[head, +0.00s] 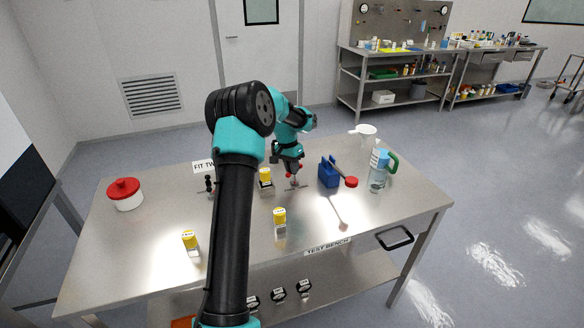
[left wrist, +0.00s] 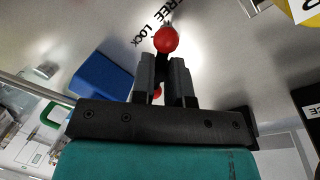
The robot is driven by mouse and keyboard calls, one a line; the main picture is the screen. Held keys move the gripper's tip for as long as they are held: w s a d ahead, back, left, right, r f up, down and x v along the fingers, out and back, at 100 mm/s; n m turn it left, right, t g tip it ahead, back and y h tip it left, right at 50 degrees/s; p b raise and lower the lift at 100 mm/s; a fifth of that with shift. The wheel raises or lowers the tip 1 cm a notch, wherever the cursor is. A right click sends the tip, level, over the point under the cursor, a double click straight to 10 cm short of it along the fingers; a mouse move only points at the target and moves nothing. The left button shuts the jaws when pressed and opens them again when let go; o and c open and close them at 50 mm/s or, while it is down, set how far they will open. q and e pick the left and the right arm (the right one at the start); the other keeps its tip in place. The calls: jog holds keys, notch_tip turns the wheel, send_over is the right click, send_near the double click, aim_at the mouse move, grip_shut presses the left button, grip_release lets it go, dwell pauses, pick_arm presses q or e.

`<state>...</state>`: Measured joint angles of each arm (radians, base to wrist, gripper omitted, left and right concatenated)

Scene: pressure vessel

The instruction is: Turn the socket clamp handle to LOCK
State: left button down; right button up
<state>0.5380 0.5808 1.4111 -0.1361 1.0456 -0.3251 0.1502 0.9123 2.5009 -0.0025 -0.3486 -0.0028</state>
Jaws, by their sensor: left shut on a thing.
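The socket clamp handle (head: 294,185) stands on the steel bench near its middle, with a red ball knob that also shows in the left wrist view (left wrist: 166,39). My left gripper (head: 292,174) points down at it. In the left wrist view its two fingers (left wrist: 166,70) are closed on the handle at the red knob. The printed words FREE and LOCK (left wrist: 150,32) lie on the bench beside the knob. The handle's lower part is mostly hidden by the fingers and knob. My right gripper is not in view.
A yellow-topped block (head: 265,177) stands close left of the gripper, another (head: 280,221) in front. A blue holder (head: 329,174) stands close right, with a red-ended tool (head: 351,182). A bottle (head: 378,175) is farther right, a red-lidded pot (head: 125,196) far left.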

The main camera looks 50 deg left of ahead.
pick_arm(q)
jog(key=n, duration=0.4)
jog(key=n+t, duration=0.1)
jog(key=n, duration=0.1)
jog(key=shift+s+d, duration=0.15)
jog(key=shift+d, duration=0.2)
jog(key=n, duration=0.2)
jog(key=n+y, duration=0.1)
jog(key=n, duration=0.2)
jog(key=shift+d+f+n+t, duration=0.1)
jog(key=shift+d+n+t, duration=0.1)
jog(key=shift+n+t, duration=0.1)
jog(key=c, duration=1.1)
grip_release()
jog(key=shift+c, duration=0.2)
jog(key=shift+w, duration=0.2)
jog(key=shift+r, duration=0.2)
jog(key=v, duration=1.7)
jog(key=shift+s+d+r, duration=0.1)
jog(key=shift+d+r, duration=0.05)
jog(key=shift+d, duration=0.05)
